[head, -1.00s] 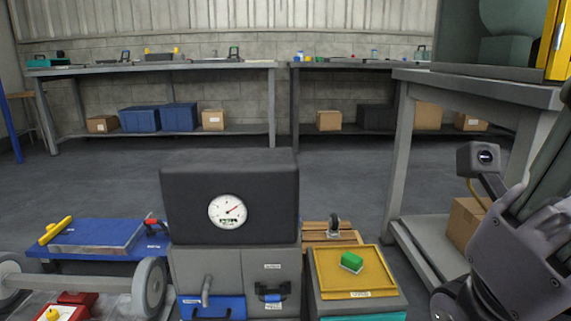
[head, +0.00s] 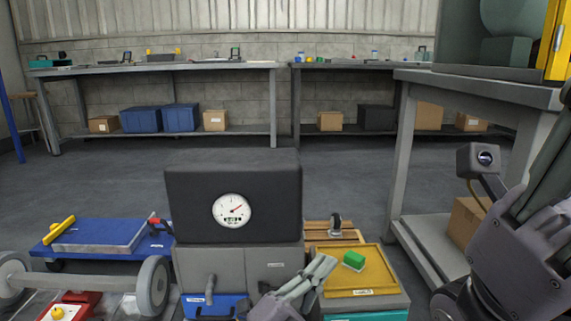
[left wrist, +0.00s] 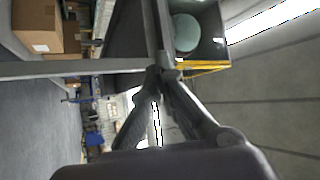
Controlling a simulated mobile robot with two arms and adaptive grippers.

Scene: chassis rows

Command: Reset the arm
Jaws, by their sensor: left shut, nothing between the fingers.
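My left gripper (head: 325,265) shows at the bottom centre of the head view, in front of the grey cabinet and beside the yellow tray. Its fingers are together and hold nothing. In the left wrist view the two fingertips (left wrist: 158,76) meet, with nothing between them. My right arm stands raised at the right edge of the head view, with a small camera on a bracket. Its gripper is partly cut off by the frame, and I cannot tell its opening.
A black box with a dial gauge (head: 232,210) stands on the cabinet. A blue cart (head: 70,250) is at left, a grey workbench (head: 478,91) at right. Open floor (head: 345,172) lies behind.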

